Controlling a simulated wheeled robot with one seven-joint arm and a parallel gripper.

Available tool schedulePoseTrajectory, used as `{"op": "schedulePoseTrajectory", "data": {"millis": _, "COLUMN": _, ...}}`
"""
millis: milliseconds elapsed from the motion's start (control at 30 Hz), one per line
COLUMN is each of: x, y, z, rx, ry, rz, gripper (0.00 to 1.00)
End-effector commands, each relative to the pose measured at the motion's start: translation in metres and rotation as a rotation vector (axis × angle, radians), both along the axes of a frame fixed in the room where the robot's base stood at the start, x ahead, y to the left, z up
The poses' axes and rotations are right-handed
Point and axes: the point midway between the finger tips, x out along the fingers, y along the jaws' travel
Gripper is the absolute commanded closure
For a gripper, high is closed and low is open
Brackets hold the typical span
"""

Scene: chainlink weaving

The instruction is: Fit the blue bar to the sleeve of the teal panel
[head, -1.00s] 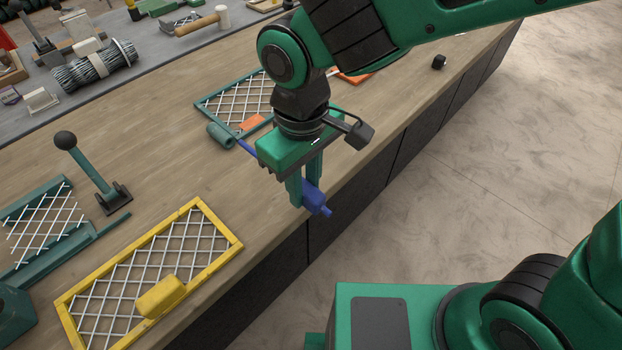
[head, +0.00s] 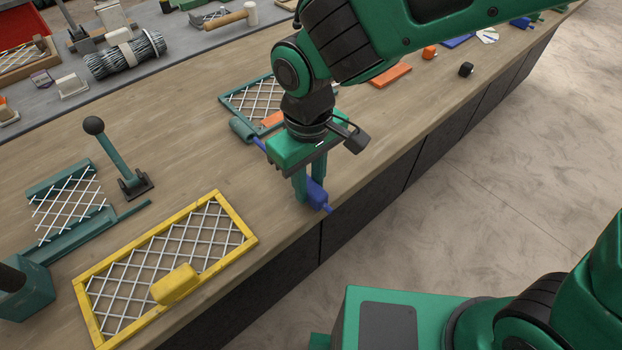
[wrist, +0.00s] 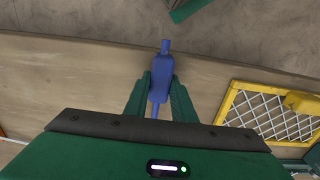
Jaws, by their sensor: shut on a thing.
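My gripper (head: 308,192) is shut on the blue bar (head: 317,194) near the bench's front edge. The bar has a thick block between the fingers and a thin rod at each end. In the wrist view the bar (wrist: 161,80) lies lengthwise between both fingers (wrist: 160,92). The teal panel (head: 225,104) lies flat behind my gripper, partly hidden by my arm. Its sleeve (head: 241,128), a teal tube, is at its near left corner. The bar's far rod points at the sleeve, close to its near end. I cannot tell whether they touch.
A yellow framed panel (head: 84,300) with a yellow block (head: 175,284) lies at the front left. A lever (head: 112,160) and another teal mesh fixture (head: 75,238) stand left. An orange piece (head: 391,75) lies behind my arm. Bench (head: 185,150) between is clear.

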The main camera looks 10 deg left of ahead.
Motion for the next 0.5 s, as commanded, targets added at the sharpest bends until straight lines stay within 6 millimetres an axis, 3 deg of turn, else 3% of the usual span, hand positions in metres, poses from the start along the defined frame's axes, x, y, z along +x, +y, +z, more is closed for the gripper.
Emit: {"op": "schedulePoseTrajectory", "data": {"millis": 500, "x": -0.0002, "y": 0.0001, "z": -0.0038, "rx": 0.000, "ry": 0.000, "rz": 0.000, "gripper": 1.00}}
